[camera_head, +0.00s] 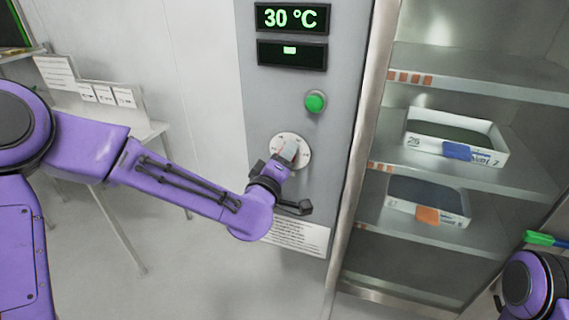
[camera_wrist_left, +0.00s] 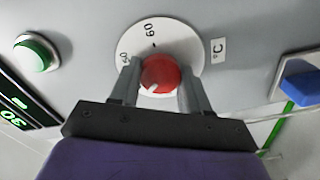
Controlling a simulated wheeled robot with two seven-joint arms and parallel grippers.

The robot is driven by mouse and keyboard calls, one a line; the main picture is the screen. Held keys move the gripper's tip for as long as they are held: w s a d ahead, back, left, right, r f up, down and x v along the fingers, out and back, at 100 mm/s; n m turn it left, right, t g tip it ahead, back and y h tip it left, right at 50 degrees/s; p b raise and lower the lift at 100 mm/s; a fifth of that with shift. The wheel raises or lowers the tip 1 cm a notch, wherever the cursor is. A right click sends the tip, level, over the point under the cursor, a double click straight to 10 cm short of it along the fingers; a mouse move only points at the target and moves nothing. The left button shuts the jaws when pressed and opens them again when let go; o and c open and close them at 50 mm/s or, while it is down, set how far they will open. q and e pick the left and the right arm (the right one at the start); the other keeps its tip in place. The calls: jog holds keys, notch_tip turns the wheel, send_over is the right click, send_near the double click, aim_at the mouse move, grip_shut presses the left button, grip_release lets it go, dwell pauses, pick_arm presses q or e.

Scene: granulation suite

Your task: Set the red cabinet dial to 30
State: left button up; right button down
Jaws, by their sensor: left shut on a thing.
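The red dial (camera_wrist_left: 160,74) sits on a round white scale plate (camera_wrist_left: 187,50) with printed numbers, 60 among them. A pale mark on the dial points toward the lower left in the left wrist view. In the head view the white plate (camera_head: 301,143) is on the grey cabinet front, and my gripper covers most of the dial. My left gripper (camera_wrist_left: 158,82) is shut on the dial, one finger on each side. The upper display (camera_head: 291,18) reads 30 °C. My right gripper is not in view; only part of my right arm shows at the lower right.
A green button (camera_head: 315,101) is above the dial, and a printed notice (camera_head: 298,236) is below. Open shelves (camera_head: 480,85) with two white boxes are to the right. A table (camera_head: 150,131) with cards stands at the left. A blue part (camera_wrist_left: 300,82) shows beside the dial in the wrist view.

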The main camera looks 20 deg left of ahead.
pick_arm(q)
jog(key=shift+f+n+b, duration=0.2)
jog(key=shift+n+b, duration=2.9)
jog(key=shift+n, duration=2.1)
jog(key=shift+r, duration=0.1)
jog(key=o, duration=1.1)
jog(key=shift+c, duration=0.2)
